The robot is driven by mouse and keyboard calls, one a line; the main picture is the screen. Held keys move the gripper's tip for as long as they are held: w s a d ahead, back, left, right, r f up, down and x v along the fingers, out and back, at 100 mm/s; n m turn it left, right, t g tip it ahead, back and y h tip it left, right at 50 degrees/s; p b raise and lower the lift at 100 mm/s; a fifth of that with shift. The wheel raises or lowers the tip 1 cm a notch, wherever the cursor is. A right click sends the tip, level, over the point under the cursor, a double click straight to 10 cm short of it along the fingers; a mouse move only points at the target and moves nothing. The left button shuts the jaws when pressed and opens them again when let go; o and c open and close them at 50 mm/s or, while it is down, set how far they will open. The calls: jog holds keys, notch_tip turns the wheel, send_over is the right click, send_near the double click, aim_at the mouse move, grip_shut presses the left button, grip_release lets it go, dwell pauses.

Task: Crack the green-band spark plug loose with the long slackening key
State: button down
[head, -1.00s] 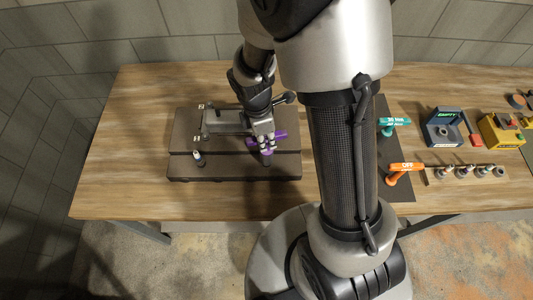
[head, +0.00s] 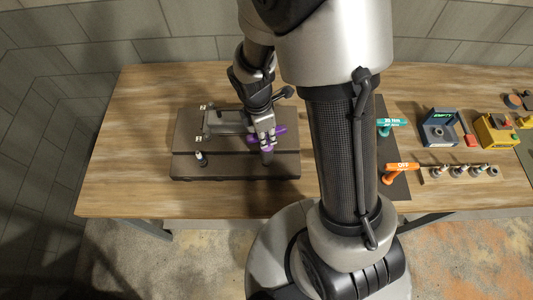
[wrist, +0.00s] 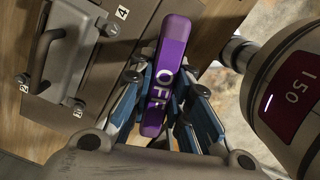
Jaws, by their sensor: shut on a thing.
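My gripper (head: 265,140) is shut on the purple key (head: 279,131) over the right front of the dark engine block (head: 235,174). A dark shaft (head: 268,158) shows below the key at the block's front right. What sits under the key is hidden, and no green band can be made out. A dark post with a pale top (head: 201,159) stands upright at the block's front left.
A grey handled cover (head: 222,121) sits on the block; it also shows in the wrist view (wrist: 62,50). Right of my arm are a teal key (head: 391,123), an orange OFF key (head: 400,168), a plug rack (head: 432,175), a blue-grey EMPTY stand (head: 440,126) and a yellow box (head: 495,131). The bench's left end is clear.

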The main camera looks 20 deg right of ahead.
jog(key=shift+r+p, duration=1.8)
jog(key=shift+r, duration=0.4)
jog(key=m+b, duration=0.1)
jog(key=m, duration=0.1)
jog(key=shift+w+f+m, duration=0.1)
jog(key=shift+f+m, duration=0.05)
jog(key=shift+m, duration=0.25)
jog(key=m+b, duration=0.1)
jog(key=m, duration=0.4)
jog(key=shift+g, duration=0.4)
jog(key=m, duration=0.4)
jog(key=shift+d+y, duration=0.1)
jog(key=shift+y, duration=0.3)
jog(key=m, duration=0.5)
jog(key=shift+g+y+b, duration=0.3)
jog(key=shift+b, duration=0.05)
